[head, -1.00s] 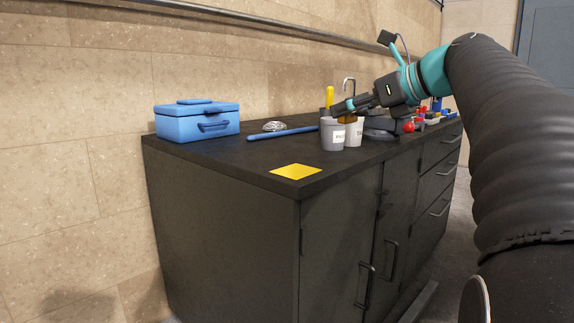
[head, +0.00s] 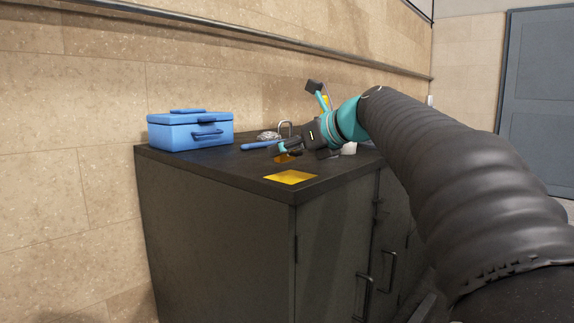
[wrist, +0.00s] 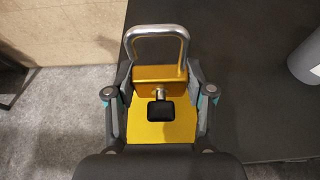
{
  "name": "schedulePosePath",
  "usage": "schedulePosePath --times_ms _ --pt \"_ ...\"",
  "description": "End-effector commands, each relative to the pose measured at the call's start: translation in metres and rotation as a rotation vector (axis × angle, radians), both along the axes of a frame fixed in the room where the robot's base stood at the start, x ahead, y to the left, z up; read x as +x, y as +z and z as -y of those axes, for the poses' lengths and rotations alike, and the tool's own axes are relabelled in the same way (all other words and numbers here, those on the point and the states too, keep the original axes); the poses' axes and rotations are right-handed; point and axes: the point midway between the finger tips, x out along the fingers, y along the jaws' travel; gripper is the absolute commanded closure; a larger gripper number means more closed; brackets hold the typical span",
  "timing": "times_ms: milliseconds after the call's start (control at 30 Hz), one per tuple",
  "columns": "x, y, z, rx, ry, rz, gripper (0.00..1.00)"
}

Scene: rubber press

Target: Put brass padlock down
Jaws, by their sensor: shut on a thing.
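The brass padlock (wrist: 148,74) is gripped by its body between the two fingers of my gripper (wrist: 160,86) in the wrist view. Its silver shackle (wrist: 157,31) extends past the fingertips, and a black-headed piece sticks out of its near side. In the head view, my gripper (head: 279,149) holds the padlock (head: 284,158) above the cabinet top, just behind and above the yellow square (head: 290,178). The fingers partly hide it there. The yellow square also shows below the padlock in the wrist view (wrist: 160,132). Contact with the square cannot be told.
The dark cabinet top (head: 232,165) ends close to the yellow square. A grey cup (wrist: 306,58) stands to the right in the wrist view.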

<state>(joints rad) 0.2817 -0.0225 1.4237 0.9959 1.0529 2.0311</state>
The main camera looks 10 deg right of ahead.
Motion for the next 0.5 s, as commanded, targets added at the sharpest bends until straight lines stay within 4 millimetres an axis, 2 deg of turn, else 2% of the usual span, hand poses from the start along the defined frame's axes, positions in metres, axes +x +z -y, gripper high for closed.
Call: schedulePosePath --times_ms 33,167,500 --pt "0.0 -0.011 0.0 0.001 -0.001 -0.002 0.92" --pt "0.0 -0.028 0.001 0.001 -0.002 -0.001 0.92" --pt "0.0 -0.03 0.001 0.001 -0.001 0.0 0.92"
